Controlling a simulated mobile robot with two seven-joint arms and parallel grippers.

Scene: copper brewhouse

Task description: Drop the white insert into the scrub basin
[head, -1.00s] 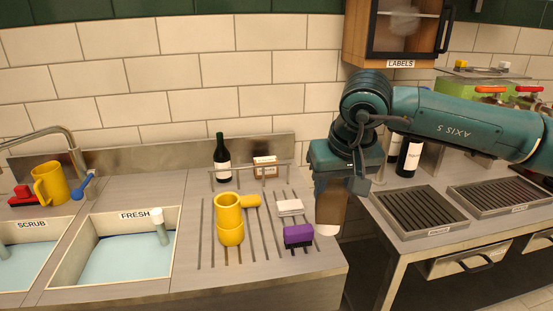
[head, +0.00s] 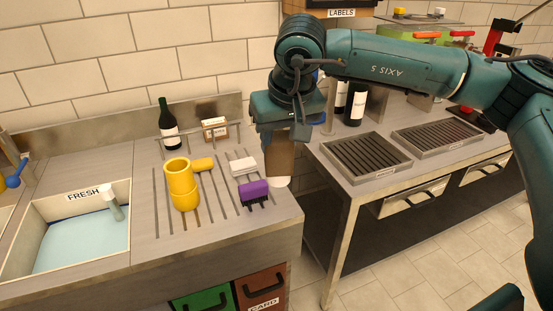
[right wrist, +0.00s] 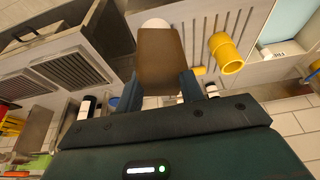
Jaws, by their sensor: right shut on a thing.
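My right gripper (head: 279,145) is shut on a brown piece (head: 279,162) with a white rounded end (head: 281,182), held just beyond the right edge of the sink counter. The right wrist view shows the brown piece (right wrist: 161,60) between the two fingers, its white end (right wrist: 156,23) pointing away from the palm. Whether this white end is the white insert I cannot tell. A separate white block (head: 242,166) lies on the slatted drain area. The scrub basin is all but out of view at the left; the basin labelled FRESH (head: 128,245) shows. My left gripper is not in view.
A dark bottle (head: 168,125) is behind a low rail. Across a gap to the right is a counter with drip trays (head: 366,158) and bottles (head: 356,103).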

